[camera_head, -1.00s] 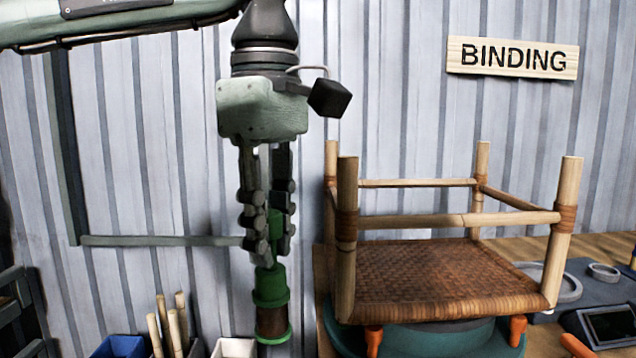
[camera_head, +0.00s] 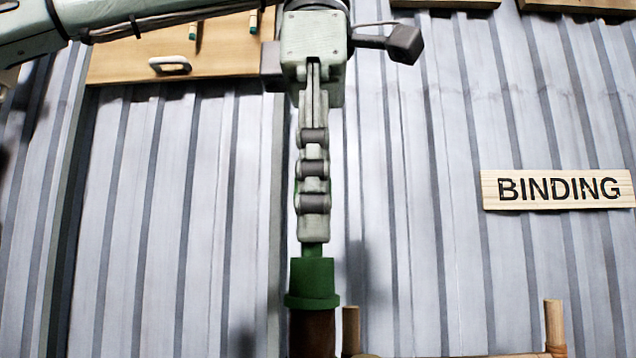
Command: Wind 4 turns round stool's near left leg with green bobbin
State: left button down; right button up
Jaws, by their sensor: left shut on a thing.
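My left gripper (camera_head: 313,235) hangs down from the top, seen edge-on, shut on the green bobbin (camera_head: 313,280) by its thin top stem. The bobbin points straight down, with a brown wound part below its green collar, cut off by the bottom edge. Of the stool, only the upper ends of legs show: one leg top (camera_head: 351,330) just right of the bobbin and another (camera_head: 555,325) at the lower right, with a bit of rail between. I cannot tell which of them is the near left leg. Most of the stool is out of view. My right gripper is not in view.
A corrugated metal wall fills the background. A wooden BINDING sign (camera_head: 557,188) hangs at the right. A wooden board (camera_head: 120,62) with a handle and hung tools is at the upper left. The space around the gripper is clear.

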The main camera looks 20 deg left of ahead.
aim_at(318, 295)
pick_arm(q)
notch_tip(318, 295, down, 4)
jog(key=shift+w+f, duration=0.1)
jog(key=shift+a+f, duration=0.1)
jog(key=shift+f, duration=1.05)
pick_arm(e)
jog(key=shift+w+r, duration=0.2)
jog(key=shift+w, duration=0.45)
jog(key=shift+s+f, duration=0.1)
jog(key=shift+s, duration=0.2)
pick_arm(q)
jog(key=shift+d, duration=0.2)
